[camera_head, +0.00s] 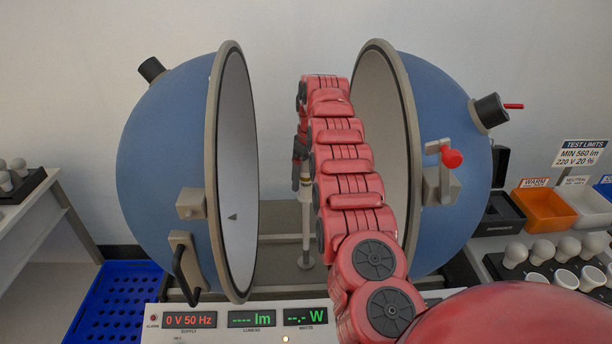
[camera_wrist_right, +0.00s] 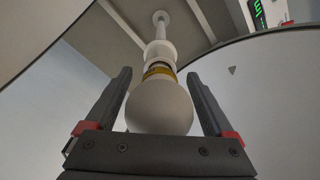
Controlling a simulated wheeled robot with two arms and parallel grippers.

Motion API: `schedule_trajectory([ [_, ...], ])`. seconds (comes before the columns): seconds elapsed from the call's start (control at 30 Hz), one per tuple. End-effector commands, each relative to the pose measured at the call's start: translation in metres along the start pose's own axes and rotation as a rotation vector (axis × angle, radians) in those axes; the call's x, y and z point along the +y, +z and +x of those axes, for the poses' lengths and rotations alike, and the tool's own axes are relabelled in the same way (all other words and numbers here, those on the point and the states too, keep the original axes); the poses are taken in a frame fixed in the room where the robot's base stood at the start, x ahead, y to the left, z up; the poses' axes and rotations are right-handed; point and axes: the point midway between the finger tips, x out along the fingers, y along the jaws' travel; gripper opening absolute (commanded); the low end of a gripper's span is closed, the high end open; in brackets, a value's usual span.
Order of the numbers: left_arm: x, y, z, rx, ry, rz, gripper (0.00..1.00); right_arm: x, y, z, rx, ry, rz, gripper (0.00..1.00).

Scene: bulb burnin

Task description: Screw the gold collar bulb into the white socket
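The gold collar bulb (camera_wrist_right: 160,108) is a white globe between the fingers of my right gripper (camera_wrist_right: 158,73) in the right wrist view. Its gold collar (camera_wrist_right: 158,72) meets the white socket (camera_wrist_right: 160,50) on top of a thin white post. I cannot tell how deep the collar sits in the socket. The two dark fingers stand apart, one on each side of the bulb, with a visible gap to the globe. In the head view the right gripper (camera_head: 300,158) points down above the post (camera_head: 306,235), and the bulb is mostly hidden there. My left gripper is not in view.
The blue sphere's left half (camera_head: 165,170) and right half (camera_head: 450,130) stand open around my right arm. A display panel (camera_head: 240,334) is in front. Orange bin (camera_head: 545,222) and several white bulbs stand at right. A blue crate (camera_head: 105,290) is at lower left.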

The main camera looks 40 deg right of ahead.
Motion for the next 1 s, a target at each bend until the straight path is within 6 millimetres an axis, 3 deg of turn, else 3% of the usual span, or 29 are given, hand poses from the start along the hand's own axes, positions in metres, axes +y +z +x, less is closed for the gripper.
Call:
schedule_trajectory([
  [0.03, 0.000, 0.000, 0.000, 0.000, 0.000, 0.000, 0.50, 0.000, 0.000, 0.000, 0.000, 0.000, 0.000, 0.77],
  [0.37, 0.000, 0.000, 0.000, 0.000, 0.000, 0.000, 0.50, 0.000, 0.000, 0.000, 0.000, 0.000, 0.001, 0.18],
  [0.5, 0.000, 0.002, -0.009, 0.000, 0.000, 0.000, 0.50, -0.001, -0.001, 0.004, 0.001, 0.008, 0.063, 0.18],
  [0.67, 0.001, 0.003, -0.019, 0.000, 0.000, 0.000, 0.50, -0.001, -0.002, 0.002, 0.004, 0.044, 0.350, 0.18],
  [0.87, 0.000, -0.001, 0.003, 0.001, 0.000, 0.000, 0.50, -0.002, -0.002, -0.005, -0.003, 0.090, 0.740, 0.18],
  [1.0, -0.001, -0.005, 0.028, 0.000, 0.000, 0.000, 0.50, -0.002, -0.001, -0.009, -0.005, 0.121, 1.003, 0.18],
])
